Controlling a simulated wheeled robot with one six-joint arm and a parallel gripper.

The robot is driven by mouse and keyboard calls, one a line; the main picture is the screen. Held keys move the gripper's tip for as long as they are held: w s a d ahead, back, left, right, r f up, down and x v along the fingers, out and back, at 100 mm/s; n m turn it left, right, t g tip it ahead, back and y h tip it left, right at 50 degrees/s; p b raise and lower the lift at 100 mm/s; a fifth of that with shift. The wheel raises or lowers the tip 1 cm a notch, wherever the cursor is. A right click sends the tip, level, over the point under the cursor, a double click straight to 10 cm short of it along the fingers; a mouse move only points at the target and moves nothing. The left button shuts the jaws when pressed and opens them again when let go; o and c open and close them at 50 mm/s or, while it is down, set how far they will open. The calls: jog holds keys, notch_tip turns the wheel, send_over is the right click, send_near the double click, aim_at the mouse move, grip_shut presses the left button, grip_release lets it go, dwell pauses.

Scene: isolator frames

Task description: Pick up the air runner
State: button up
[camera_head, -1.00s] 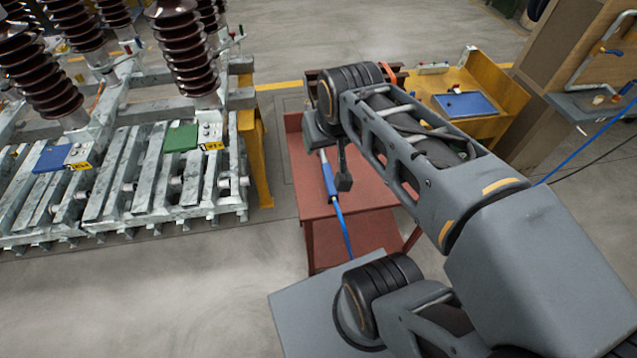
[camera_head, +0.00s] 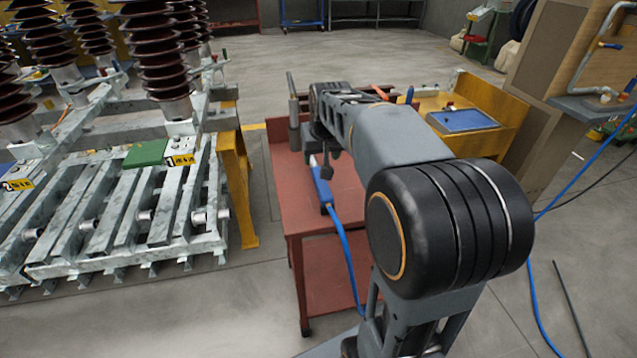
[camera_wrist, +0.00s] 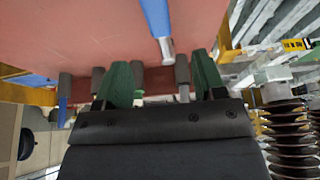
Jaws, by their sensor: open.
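The air runner, a blue tool with a silver end (camera_head: 321,185), is above or on the red table, trailing a blue hose (camera_head: 347,250) from its lower end; whether it touches the top I cannot tell. My gripper (camera_head: 324,143) is beside its upper end, partly hidden by my arm. In the wrist view, the air runner (camera_wrist: 157,20) enters from the top, with its silver end pointing into the gap between the green fingers of my gripper (camera_wrist: 162,76). The fingers are apart, with space on both sides of the silver end.
The red table (camera_head: 290,205) has a lower shelf. A grey metal frame with brown insulators (camera_head: 165,65) stands at left beside a yellow post (camera_head: 236,180). A yellow bench with a blue tray (camera_head: 462,120) is behind at right. Open floor lies between frame and table.

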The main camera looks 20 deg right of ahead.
aim_at(318, 172)
jog(key=b+x, duration=0.2)
jog(key=x, duration=0.9)
jog(key=shift+d+f, duration=0.2)
jog(key=shift+f, duration=0.1)
jog(key=shift+r, duration=0.15)
grip_shut()
